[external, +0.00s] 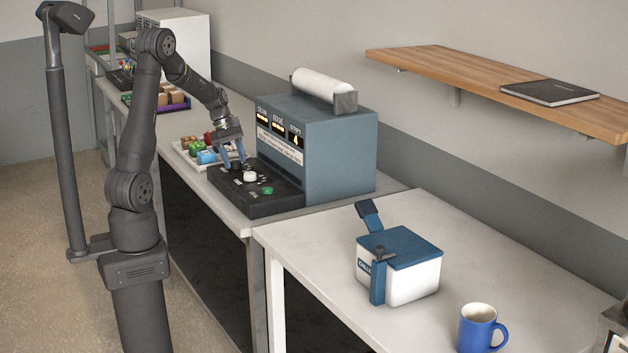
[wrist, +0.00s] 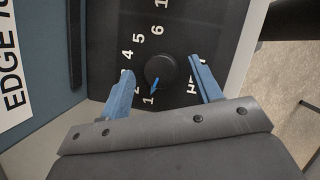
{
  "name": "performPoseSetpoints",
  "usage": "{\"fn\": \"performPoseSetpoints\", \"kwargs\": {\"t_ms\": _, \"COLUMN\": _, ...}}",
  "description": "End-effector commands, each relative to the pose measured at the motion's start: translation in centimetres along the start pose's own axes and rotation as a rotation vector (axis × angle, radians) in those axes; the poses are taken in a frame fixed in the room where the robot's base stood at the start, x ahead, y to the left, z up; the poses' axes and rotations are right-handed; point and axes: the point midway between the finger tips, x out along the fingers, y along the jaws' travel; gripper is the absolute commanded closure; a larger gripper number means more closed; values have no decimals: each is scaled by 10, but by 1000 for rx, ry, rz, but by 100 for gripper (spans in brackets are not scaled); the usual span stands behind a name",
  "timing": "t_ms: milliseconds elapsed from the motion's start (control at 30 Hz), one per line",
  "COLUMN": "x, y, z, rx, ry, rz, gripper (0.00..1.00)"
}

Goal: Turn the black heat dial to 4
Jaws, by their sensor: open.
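The black heat dial (wrist: 164,69) sits on a black panel in the wrist view. Its blue pointer is turned toward the printed 1 (wrist: 148,100). The printed 4 (wrist: 127,54) is further round, with 5 and 6 beyond it. My gripper (wrist: 162,66) is open, with one blue finger on each side of the dial. A gap shows between each finger and the dial; the left finger covers part of the number scale. In the external view my gripper (external: 235,162) is low over the far part of the control panel (external: 262,205), and the dial is hard to make out between the fingers.
A white knob (external: 250,177) and a green button (external: 267,190) are on the same panel. The blue-grey machine (external: 325,150) rises right behind it. A tray of coloured blocks (external: 190,152) lies close by at left. A blue-lidded box (external: 412,275) and a mug (external: 478,328) stand on the nearer table.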

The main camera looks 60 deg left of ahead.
Motion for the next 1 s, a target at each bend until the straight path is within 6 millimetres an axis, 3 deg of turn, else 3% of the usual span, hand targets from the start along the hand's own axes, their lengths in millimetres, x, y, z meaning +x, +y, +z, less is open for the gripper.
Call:
{"fn": "performPoseSetpoints", "kwargs": {"t_ms": 300, "x": 2, "y": 0, "z": 0, "rx": 0, "ry": 0, "rz": 0, "gripper": 44}}
{"fn": "performPoseSetpoints", "kwargs": {"t_ms": 533, "x": 2, "y": 0, "z": 0, "rx": 0, "ry": 0, "rz": 0, "gripper": 86}}
{"fn": "performPoseSetpoints", "kwargs": {"t_ms": 1000, "x": 2, "y": 2, "z": 1, "rx": 106, "ry": -1, "rz": -42, "gripper": 86}}
